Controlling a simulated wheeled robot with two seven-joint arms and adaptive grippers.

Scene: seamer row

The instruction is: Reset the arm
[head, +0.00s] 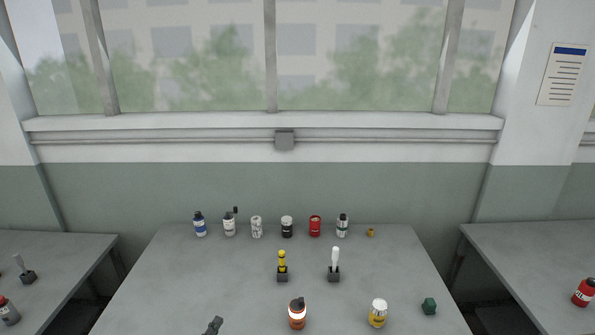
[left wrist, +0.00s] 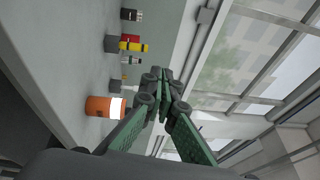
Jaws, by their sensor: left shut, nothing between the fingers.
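My left gripper (head: 213,326) shows only as a dark tip at the bottom edge of the head view, left of the orange bottle (head: 297,314). In the left wrist view, the two green-padded fingers of my left gripper (left wrist: 163,88) come together at their tips, with nothing held. The orange bottle with a white band (left wrist: 103,106) stands beside the fingers in that picture, apart from them. My right gripper is in neither view.
The grey table (head: 230,285) bears a back row of bottles and cans, including a red can (head: 315,226). A yellow-handled tool (head: 282,264) and a white-handled one (head: 335,262) stand in dark holders.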

